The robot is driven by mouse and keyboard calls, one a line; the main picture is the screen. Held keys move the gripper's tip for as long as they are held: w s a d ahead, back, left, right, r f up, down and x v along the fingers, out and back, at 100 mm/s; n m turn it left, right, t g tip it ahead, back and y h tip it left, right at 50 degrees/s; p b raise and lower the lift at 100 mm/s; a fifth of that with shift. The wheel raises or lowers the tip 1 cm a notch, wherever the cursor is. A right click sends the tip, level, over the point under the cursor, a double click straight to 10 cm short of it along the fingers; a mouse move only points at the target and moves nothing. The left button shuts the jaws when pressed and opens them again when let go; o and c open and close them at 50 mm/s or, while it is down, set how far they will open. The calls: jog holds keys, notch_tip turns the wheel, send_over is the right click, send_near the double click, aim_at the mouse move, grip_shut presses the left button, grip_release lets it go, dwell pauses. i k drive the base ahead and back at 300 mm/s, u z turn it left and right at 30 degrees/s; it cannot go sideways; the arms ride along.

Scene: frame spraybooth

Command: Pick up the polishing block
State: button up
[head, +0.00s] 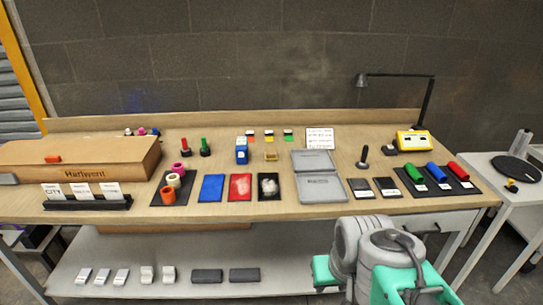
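I cannot tell for certain which item is the polishing block. Block-like candidates on the wooden bench are a small blue-and-white block (241,151) and a small tan block (270,156) right of it, both behind the coloured pads. Two dark grey blocks, a left one (207,276) and a right one (244,275), lie side by side on the lower shelf. Grey and teal links of my arm show at the bottom right, in front of the bench. My gripper's fingers are not visible, and nothing visible is being held.
Blue (211,187), red (240,187) and black (268,187) pads lie mid-bench, beside a grey open case (318,177). A black lamp (428,105) rises at the back right. The lower shelf (300,275) has free room right of the dark blocks. A white side table stands far right.

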aim_at(270, 154)
jog(key=u, duration=0.4)
jog(key=i, duration=1.65)
jog(key=z, duration=0.4)
